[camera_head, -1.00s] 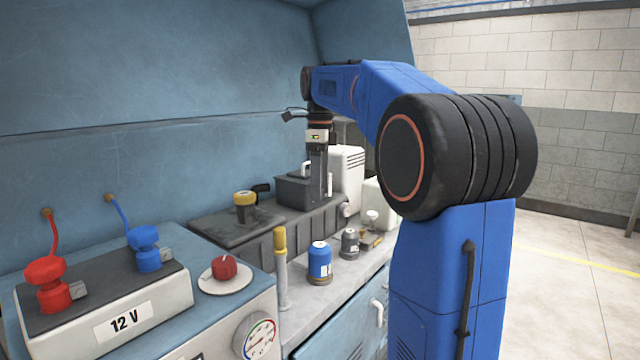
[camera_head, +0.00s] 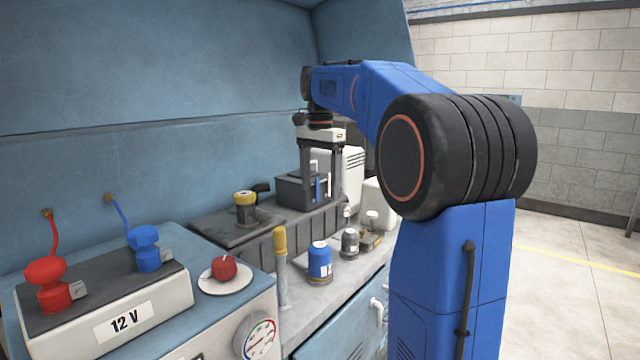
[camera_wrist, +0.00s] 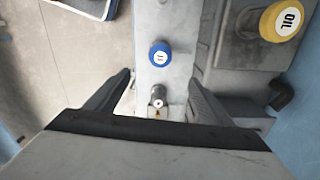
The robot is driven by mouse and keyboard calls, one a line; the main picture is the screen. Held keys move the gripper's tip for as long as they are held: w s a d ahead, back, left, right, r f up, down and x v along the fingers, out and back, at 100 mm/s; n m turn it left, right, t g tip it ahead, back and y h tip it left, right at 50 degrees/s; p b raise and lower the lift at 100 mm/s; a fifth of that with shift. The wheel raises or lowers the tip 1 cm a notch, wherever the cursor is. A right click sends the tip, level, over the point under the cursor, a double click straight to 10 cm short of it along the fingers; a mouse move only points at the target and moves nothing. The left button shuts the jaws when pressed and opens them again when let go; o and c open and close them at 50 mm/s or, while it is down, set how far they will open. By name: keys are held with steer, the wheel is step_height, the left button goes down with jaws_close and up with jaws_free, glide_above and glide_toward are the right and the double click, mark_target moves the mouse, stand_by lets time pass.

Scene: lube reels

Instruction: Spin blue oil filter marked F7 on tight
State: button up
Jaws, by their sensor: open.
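A blue oil filter (camera_head: 320,262) with a white top stands upright on the grey bench ledge. It also shows in the wrist view (camera_wrist: 160,54), where the mark on its white top is too small to read surely. A smaller dark grey filter (camera_head: 350,242) stands beside it, seen in the wrist view (camera_wrist: 158,95) between my fingers. My gripper (camera_head: 320,195) points down with two fingers apart and empty, above and behind the ledge. In the wrist view my open fingers (camera_wrist: 158,78) straddle the image middle, with the blue filter beyond their tips.
A yellow-topped post (camera_head: 281,255) stands left of the blue filter.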

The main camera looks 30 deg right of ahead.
mark_target(320, 244)
step_height(320, 244, down, 22)
steer(key=m, duration=0.2)
steer(key=shift+w+r+m, duration=0.1)
steer(key=shift+r+m, duration=0.15)
steer(key=shift+m, duration=0.15)
stand_by(0.4)
steer(key=shift+c, duration=0.3)
steer(key=c, duration=1.3)
steer(key=m, duration=0.3)
steer(key=shift+m, duration=1.1)
steer(key=shift+m, duration=1.1)
steer(key=m, duration=0.2)
steer(key=shift+m, duration=0.4)
